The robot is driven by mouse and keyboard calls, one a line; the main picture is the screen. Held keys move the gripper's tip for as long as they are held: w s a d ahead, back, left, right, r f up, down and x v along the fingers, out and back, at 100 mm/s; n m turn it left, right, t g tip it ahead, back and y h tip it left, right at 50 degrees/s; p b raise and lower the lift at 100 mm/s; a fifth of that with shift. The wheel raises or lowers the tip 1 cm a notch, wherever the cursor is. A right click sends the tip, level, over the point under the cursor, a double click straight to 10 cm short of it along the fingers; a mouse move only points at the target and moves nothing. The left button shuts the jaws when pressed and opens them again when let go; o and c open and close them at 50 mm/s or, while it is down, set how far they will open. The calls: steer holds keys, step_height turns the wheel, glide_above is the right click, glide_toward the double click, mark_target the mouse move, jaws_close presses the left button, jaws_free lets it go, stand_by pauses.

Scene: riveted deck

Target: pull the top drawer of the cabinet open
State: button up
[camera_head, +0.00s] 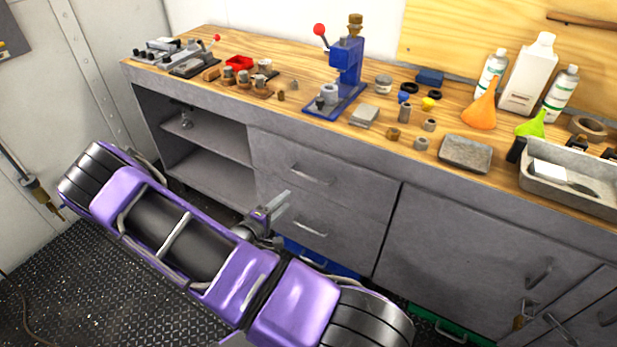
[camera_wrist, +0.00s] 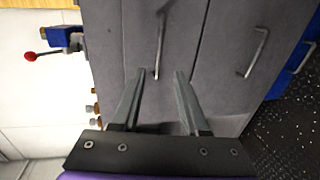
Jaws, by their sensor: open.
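The grey cabinet (camera_head: 235,112) has a stack of two drawers in its middle. The top drawer (camera_head: 350,185) is shut, with a metal bar handle (camera_head: 312,177) on its front. In the wrist view this handle (camera_wrist: 161,35) runs nearly upright, and its near end shows between my fingertips. My gripper (camera_head: 286,201) is open and empty in front of the drawers, left of and a little below the top handle in the head view. In the wrist view my gripper (camera_wrist: 159,72) points at the drawer front. I cannot tell whether the fingers touch the handle.
The lower drawer's handle (camera_head: 309,228) also shows in the wrist view (camera_wrist: 254,53). An open shelf bay (camera_head: 208,140) is at left, and a closed cupboard door (camera_head: 455,235) at right. The wooden worktop (camera_head: 290,75) holds a blue press (camera_head: 345,75), bottles and small parts. Blue and green bins lie below.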

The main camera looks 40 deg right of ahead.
mark_target(310, 178)
steer(key=b+x, duration=0.1)
steer(key=x, duration=1.4)
steer(key=shift+w+d, duration=0.2)
steer(key=shift+d, duration=0.05)
jaws_close()
stand_by(0.7)
